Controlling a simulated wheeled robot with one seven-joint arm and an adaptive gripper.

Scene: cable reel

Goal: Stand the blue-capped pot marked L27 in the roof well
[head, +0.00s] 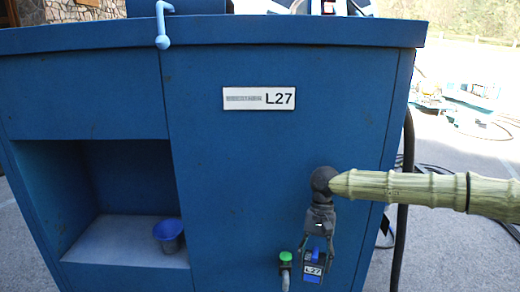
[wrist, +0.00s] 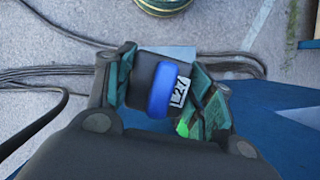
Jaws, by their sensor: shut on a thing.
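The dark pot with a blue cap and a white L27 tag (head: 313,271) is between the fingers of my gripper (head: 316,254), low in front of the blue cabinet. In the wrist view the pot's blue cap (wrist: 160,90) and tag show, with the fingers of my gripper (wrist: 163,84) closed on both sides of its dark body. The blue cabinet (head: 250,160) carries a white L27 plate (head: 259,99) on its front. The cabinet's roof edge (head: 280,30) runs along the top of the head view; I cannot make out a well in it.
A green-topped grey piece (head: 285,258) stands just left of my gripper. A blue cup (head: 168,235) sits in the cabinet's open recess (head: 120,240). A light-blue hook (head: 162,25) hangs over the roof edge. Dark cables (wrist: 60,75) lie on the paving.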

